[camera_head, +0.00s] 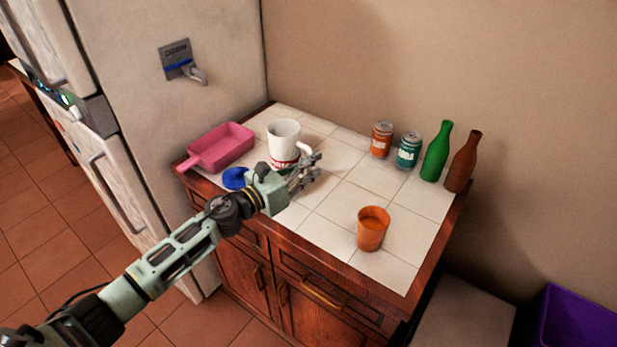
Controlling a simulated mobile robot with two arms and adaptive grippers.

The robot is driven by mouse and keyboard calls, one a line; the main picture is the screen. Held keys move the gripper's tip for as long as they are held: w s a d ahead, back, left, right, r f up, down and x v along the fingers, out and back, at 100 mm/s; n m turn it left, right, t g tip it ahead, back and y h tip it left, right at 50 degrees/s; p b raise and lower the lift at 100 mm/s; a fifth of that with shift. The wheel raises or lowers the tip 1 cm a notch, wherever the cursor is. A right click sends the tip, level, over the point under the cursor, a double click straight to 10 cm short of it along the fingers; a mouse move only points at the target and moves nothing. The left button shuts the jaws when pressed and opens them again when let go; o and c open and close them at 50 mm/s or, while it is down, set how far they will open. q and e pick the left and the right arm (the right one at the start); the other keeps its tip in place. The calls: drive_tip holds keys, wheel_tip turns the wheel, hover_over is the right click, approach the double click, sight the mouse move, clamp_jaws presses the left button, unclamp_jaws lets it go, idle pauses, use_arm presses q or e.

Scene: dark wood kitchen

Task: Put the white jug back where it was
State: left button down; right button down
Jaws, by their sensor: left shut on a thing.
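The white jug (283,135), with a red mark low on its side, is upright at the left part of the white tiled counter top (330,215). Its handle points right, toward my left gripper. My left gripper (312,170) comes in from the left, in front of the jug, and is shut on the jug at its handle side. The fingers partly hide the handle and the jug's lower part. I cannot tell whether the jug's base touches the tiles. My right gripper is not in view.
A pink pan (220,148) and a blue item (235,178) lie left of the jug. An orange cup (372,229) stands front right. An orange can (381,140), a teal can (409,150), a green bottle (437,152) and a brown bottle (462,162) stand along the back. The middle tiles are clear.

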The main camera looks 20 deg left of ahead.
use_arm(q)
wheel_tip(320, 180, down, 3)
drive_tip(key=shift+f, duration=0.15)
drive_tip(key=shift+f+b, duration=0.15)
drive_tip(key=shift+b, duration=0.15)
drive_tip(key=c, duration=1.8)
unclamp_jaws()
drive_tip(key=shift+c, duration=0.2)
